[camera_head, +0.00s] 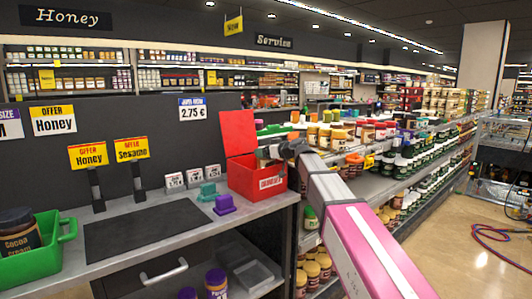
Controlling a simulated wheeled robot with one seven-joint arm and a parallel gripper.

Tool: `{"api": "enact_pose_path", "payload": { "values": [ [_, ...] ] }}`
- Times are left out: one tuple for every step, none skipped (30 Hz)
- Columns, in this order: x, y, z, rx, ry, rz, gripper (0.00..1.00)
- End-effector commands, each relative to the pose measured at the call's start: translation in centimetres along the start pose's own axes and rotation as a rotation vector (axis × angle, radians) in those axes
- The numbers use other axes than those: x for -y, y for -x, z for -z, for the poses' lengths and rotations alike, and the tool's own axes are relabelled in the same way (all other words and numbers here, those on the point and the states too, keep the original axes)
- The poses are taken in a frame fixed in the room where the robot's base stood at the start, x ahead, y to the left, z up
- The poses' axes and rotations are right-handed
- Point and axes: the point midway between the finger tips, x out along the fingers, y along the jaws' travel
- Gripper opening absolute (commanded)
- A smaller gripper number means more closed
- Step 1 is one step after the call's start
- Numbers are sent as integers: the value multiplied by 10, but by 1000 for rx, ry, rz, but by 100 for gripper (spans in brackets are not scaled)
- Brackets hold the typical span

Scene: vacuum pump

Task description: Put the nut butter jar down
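My arm reaches in from the lower right, and its end, my gripper (270,153), is at the opening of the red box (258,180) on the counter. The box's red lid (237,132) stands raised behind it. My gripper is small and dark here, and its fingers cannot be told apart. I cannot make out a nut butter jar in or under it; the box wall and the arm hide that spot. A dark jar labelled "Cocoa Cream" (20,232) sits in a green basket (45,256) at the left end of the counter.
A dark mat (150,226) lies bare on the grey counter (222,236). A teal block (208,191) and a purple block (224,204) stand left of the red box. Sign stands and price cards line the counter's back. Shelves of jars (400,170) fill the right.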

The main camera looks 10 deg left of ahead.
Motion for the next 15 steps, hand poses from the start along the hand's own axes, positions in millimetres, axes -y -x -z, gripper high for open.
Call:
{"api": "enact_pose_path", "payload": {
  "values": [
    [0,0,-1,-2,0,-1,25],
    [0,0,-1,-2,0,-1,25],
    [0,0,0,-2,0,-1,25],
    [0,0,0,-2,0,-1,25],
    [0,0,0,-2,0,-1,25],
    [0,0,0,-2,0,-1,25],
    [0,0,0,-2,0,-1,25],
    [0,0,-1,-2,0,-1,25],
    [0,0,-2,-2,0,-1,25],
    [0,-1,-2,-2,0,-1,25],
    [0,-1,-3,-2,0,-1,25],
    [0,-1,-4,-2,0,-1,25],
    [0,-1,-5,-2,0,-1,25],
    [0,-1,-6,-2,-1,-1,25],
    [0,-2,-7,-2,-1,-1,25]
  ]
}}
